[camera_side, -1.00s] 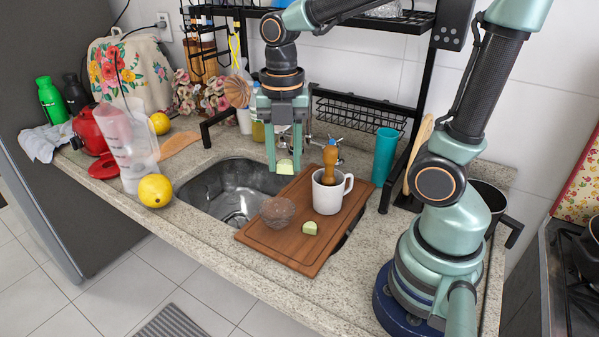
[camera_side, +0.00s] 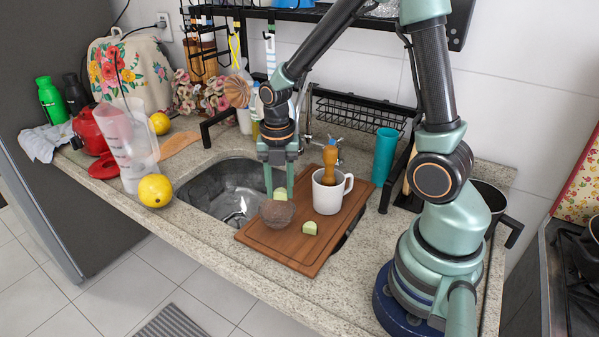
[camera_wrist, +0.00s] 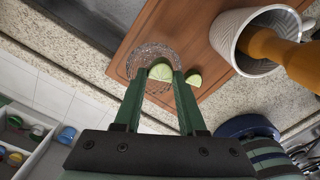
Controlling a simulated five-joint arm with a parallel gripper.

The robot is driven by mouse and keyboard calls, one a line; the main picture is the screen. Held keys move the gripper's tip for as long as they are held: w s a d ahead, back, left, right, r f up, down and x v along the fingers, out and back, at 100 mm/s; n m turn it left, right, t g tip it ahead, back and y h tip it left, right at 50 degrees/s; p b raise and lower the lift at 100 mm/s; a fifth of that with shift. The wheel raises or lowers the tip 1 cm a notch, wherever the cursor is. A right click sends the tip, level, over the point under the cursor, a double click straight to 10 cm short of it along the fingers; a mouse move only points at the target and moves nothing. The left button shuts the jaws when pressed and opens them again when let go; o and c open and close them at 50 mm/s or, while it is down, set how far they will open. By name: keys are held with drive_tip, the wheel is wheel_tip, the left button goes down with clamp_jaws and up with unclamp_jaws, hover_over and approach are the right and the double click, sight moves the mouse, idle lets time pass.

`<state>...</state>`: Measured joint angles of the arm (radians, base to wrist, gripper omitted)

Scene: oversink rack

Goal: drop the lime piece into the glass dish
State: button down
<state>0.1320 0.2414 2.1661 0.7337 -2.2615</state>
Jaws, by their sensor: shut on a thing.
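My gripper (camera_side: 280,190) is shut on a pale green lime piece (camera_side: 280,194), held low at its fingertips. In the wrist view the lime piece (camera_wrist: 161,72) sits between the two fingertips (camera_wrist: 160,78). The round, patterned glass dish (camera_side: 277,214) stands on the wooden board. The held lime overlaps the dish's far rim in the side view, and the dish (camera_wrist: 142,58) lies behind the lime in the wrist view. I cannot tell whether they touch. A second lime piece (camera_side: 310,228) lies on the board, right of the dish.
A white mug (camera_side: 328,196) with a wooden pestle (camera_side: 330,160) stands on the board (camera_side: 290,252), close right of the dish. The sink (camera_side: 212,190) opens to the left. A teal cup (camera_side: 384,155) and black rack stand behind.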

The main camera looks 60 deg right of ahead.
drive_tip(key=shift+f, duration=1)
drive_tip(key=shift+c, duration=2)
unclamp_jaws()
drive_tip(key=shift+r, duration=0.1)
wheel_tip(320, 180, up, 12)
